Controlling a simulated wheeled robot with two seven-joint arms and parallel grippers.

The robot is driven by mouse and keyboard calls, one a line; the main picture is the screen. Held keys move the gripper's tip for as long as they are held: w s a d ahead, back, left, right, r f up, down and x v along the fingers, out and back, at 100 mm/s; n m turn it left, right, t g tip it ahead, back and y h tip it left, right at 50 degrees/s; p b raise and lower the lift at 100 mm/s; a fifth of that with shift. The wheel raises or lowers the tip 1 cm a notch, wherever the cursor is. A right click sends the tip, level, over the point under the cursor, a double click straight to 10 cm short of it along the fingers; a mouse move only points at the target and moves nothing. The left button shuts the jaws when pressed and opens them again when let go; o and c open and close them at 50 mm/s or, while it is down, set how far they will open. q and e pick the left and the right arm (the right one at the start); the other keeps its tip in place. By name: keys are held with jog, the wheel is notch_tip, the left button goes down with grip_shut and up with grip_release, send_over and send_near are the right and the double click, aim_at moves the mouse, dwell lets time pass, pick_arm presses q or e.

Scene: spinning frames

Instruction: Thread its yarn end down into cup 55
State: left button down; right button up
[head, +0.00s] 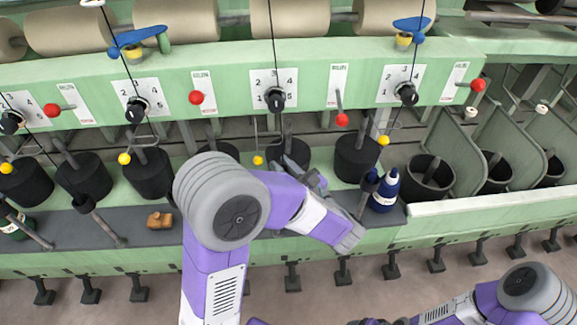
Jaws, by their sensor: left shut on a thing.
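Several black cups stand in a row along the green frame, one at the far left (25,183), one left of my arm (148,175), one behind my left gripper (291,152) and one to its right (356,158). I cannot read which is cup 55. A thin dark yarn (272,35) hangs in front of the middle roll. My left gripper (316,181) is at the front of the cup behind it, shut on what I take as the yarn end, too fine to make out. My right arm is at the bottom right; its fingertips are not clear.
A blue bottle (384,191) stands on the dark ledge (75,229) right of my left gripper. A brown object (160,220) lies on the ledge, left of my arm. Levers with red knobs (342,119) and yellow knobs (258,160) stick out above the cups. The floor in front is clear.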

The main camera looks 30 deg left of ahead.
pick_arm(q)
jog(key=a+f+b, duration=0.2)
jog(key=shift+s+a+f, duration=0.15)
jog(key=shift+a+f, duration=0.05)
jog(key=shift+f, duration=0.1)
jog(key=shift+f+b, duration=0.3)
jog(key=shift+f, duration=0.3)
jog(key=c, duration=0.9)
grip_release()
